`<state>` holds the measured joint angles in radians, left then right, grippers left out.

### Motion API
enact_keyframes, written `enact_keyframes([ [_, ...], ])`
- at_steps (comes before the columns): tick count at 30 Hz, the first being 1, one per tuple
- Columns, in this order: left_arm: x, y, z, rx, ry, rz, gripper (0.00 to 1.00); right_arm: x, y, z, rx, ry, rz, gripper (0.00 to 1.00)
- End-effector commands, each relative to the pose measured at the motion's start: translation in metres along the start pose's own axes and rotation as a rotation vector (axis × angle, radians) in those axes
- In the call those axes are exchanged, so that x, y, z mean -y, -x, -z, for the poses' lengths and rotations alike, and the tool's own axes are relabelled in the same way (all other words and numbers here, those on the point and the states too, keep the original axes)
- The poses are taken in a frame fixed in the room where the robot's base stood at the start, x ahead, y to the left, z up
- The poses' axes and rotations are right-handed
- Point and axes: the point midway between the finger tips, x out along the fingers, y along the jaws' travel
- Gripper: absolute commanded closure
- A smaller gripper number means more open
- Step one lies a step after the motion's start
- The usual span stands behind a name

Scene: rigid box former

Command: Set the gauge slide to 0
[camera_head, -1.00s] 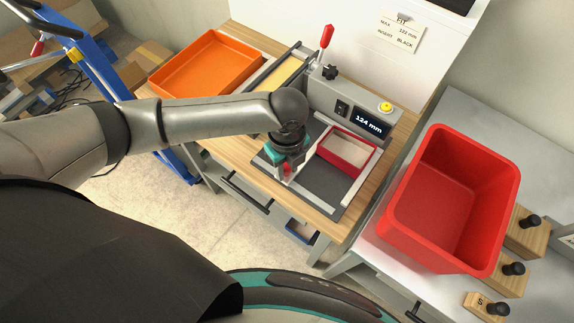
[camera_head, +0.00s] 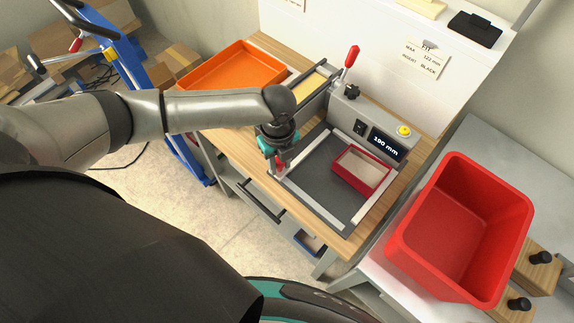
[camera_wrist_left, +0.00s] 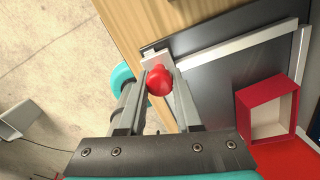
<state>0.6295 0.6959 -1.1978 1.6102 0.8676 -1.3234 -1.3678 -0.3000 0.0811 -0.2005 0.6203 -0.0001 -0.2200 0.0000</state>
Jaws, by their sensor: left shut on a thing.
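The gauge slide (camera_head: 306,150) is a pale metal bar across the dark bed of the box former, now near the bed's left end. Its red knob (camera_wrist_left: 159,82) sits between the fingers of my left gripper (camera_wrist_left: 160,88), which is shut on it. In the head view my left gripper (camera_head: 277,165) is at the near end of the slide. The display (camera_head: 386,146) appears to read 190 mm. A red open box (camera_head: 361,170) with a pale inside lies on the bed, right of the slide and apart from it. My right gripper is not in view.
An orange tray (camera_head: 235,69) stands at the back left of the wooden bench. A large red bin (camera_head: 455,235) stands on the grey table at right. A red-handled lever (camera_head: 350,57) rises behind the bed. A card (camera_head: 425,60) hangs on the white panel.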

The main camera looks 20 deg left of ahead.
Motion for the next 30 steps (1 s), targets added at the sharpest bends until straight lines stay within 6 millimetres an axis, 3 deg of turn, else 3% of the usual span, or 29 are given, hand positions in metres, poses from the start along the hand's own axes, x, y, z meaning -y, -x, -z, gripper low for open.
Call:
enact_keyframes([
  [4,-0.001,0.001,-0.003,0.008,0.004,-0.003,1.00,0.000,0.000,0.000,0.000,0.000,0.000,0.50],
  [5,-0.001,0.001,-0.003,0.008,0.004,-0.003,0.65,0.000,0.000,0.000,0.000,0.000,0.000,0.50],
  [12,0.000,0.000,-0.002,0.006,0.002,-0.002,0.38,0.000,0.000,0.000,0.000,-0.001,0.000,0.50],
  [23,0.001,0.007,-0.001,0.005,0.000,0.001,0.37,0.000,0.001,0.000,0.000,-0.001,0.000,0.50],
  [30,0.001,0.051,-0.002,0.007,-0.001,0.004,0.37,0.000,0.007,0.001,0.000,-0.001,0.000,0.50],
])
